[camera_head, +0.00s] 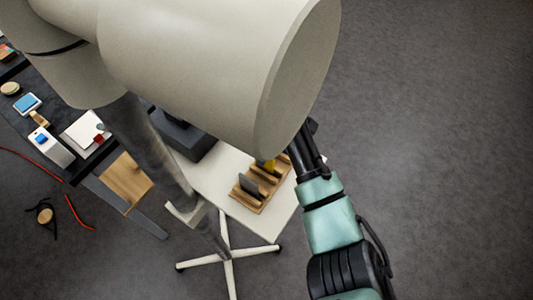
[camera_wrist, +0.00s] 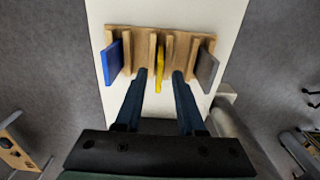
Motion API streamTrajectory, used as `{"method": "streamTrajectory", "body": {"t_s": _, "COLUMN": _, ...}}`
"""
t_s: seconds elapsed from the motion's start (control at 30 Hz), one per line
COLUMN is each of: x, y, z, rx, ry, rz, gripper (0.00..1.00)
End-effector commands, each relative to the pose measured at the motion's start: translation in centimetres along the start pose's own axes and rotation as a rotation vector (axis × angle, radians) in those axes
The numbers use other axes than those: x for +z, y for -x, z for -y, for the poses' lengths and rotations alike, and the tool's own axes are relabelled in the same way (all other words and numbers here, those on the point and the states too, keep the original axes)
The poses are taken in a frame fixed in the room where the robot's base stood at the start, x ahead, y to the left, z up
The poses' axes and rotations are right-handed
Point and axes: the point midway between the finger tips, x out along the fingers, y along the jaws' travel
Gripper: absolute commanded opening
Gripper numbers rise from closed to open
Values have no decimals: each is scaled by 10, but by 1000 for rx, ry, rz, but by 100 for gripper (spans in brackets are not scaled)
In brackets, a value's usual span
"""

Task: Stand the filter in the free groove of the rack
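A wooden rack (camera_wrist: 133,34) stands on a white table and also shows in the head view (camera_head: 244,200). A blue plate (camera_wrist: 112,63) stands at its left end in the wrist view, and a grey plate (camera_wrist: 207,71) at its right end. A yellow plate (camera_wrist: 159,78) stands edge-on between two dividers near the middle. The frames do not show which plate is the filter. My gripper (camera_wrist: 160,74) is open, one finger on each side of the yellow plate with a gap on both sides. In the head view my arm partly hides the rack.
The white table (camera_head: 225,178) is small, with bare top around the rack. A dark table (camera_head: 60,120) at left holds several small items. A dark box (camera_head: 187,138) stands behind the rack. Red cables (camera_head: 77,213) lie on the floor. The floor at right is clear.

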Motion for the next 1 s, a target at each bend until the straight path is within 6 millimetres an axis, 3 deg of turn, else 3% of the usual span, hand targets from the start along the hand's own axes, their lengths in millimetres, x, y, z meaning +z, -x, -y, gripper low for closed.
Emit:
{"method": "streamTrajectory", "body": {"t_s": 0.3, "x": 1, "y": 74, "z": -2, "rx": 5, "ry": 0, "rz": 1, "gripper": 39}}
{"method": "streamTrajectory", "body": {"t_s": 0.5, "x": 0, "y": 93, "z": -1, "rx": 2, "ry": 0, "rz": 0, "gripper": 39}}
{"method": "streamTrajectory", "body": {"t_s": 0.73, "x": -6, "y": 97, "z": 0, "rx": 14, "ry": 1, "rz": -22, "gripper": 39}}
{"method": "streamTrajectory", "body": {"t_s": 0.87, "x": -54, "y": 124, "z": -2, "rx": 127, "ry": -6, "rz": -209, "gripper": 39}}
{"method": "streamTrajectory", "body": {"t_s": 0.97, "x": -111, "y": 182, "z": -3, "rx": 284, "ry": -45, "rz": -507, "gripper": 39}}
{"method": "streamTrajectory", "body": {"t_s": 1.0, "x": -130, "y": 214, "z": -3, "rx": 351, "ry": -73, "rz": -647, "gripper": 39}}
